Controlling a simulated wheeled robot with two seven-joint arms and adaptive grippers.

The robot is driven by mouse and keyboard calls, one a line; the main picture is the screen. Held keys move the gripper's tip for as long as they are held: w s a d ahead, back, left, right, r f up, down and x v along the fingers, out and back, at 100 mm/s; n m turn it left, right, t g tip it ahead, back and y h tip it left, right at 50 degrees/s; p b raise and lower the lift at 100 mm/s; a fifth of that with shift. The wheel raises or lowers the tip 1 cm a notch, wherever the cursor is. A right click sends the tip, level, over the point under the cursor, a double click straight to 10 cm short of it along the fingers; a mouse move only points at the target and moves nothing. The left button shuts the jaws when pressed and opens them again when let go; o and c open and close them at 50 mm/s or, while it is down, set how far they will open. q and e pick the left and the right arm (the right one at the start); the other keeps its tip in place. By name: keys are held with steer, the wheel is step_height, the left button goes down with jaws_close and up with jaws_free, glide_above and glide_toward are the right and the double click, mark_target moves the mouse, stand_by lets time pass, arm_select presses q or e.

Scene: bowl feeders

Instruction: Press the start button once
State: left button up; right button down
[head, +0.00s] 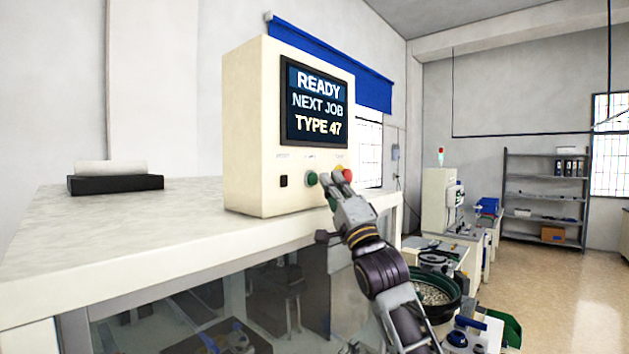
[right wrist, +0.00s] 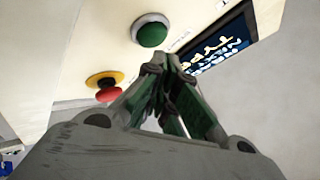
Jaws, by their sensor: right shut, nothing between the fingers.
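A cream control box (head: 245,130) stands on the white counter with a screen (head: 318,106) reading "READY NEXT JOB TYPE 47". A round green button (head: 311,178) sits low on its front; its label is too small to read. The green button also shows in the right wrist view (right wrist: 152,31), just beyond and above the fingertips. My right gripper (head: 332,180) is shut and empty, close to the box front, just right of the green button. In the right wrist view its fingertips (right wrist: 160,68) point toward the panel. I cannot tell whether they touch it. My left gripper is out of view.
A red mushroom button on a yellow ring (right wrist: 107,88) is close to the right fingertips. A black switch (head: 283,181) is left of the green button. The counter (head: 190,215) is bare between the box and a black tray (head: 115,184). A bowl feeder (head: 433,296) stands at lower right.

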steer(key=shift+w+a+p, duration=0.5)
steer(key=shift+w+a, duration=0.05)
steer(key=shift+a, duration=0.2)
stand_by(2.0)
steer(key=shift+s+d, duration=0.15)
steer(key=shift+d, duration=0.05)
steer(key=shift+s+d, duration=0.4)
steer(key=shift+d, duration=0.2)
stand_by(0.4)
steer(key=shift+s+d, duration=0.75)
steer(key=shift+d, duration=0.25)
steer(key=shift+s+d, duration=0.75)
steer(key=shift+d, duration=0.2)
